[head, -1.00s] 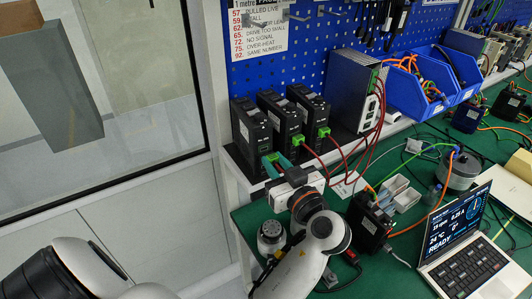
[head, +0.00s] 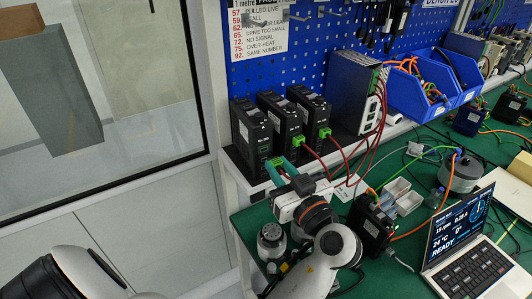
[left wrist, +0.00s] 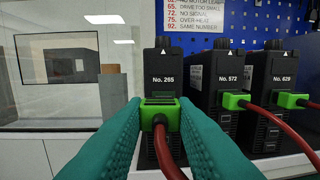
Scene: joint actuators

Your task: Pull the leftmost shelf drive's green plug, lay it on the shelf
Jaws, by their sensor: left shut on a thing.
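The leftmost drive (head: 250,138), black and marked No. 265 in the left wrist view (left wrist: 163,72), stands upright on the shelf (head: 236,172). Its green plug (left wrist: 160,113), with a thick red cable, is at the drive's lower front. I cannot tell whether it is fully seated. My left gripper (head: 276,166) has teal fingers, which also show in the left wrist view (left wrist: 160,128). They are shut on this plug from both sides. In the head view the fingers hide most of the plug. My right gripper is not in view.
Drives No. 572 (left wrist: 254,82) and No. 629 (left wrist: 290,75) stand close on the right with green plugs and red cables. A larger grey unit (head: 352,92) and blue bins (head: 420,98) follow. A laptop (head: 465,240) and black device (head: 370,222) occupy the green bench.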

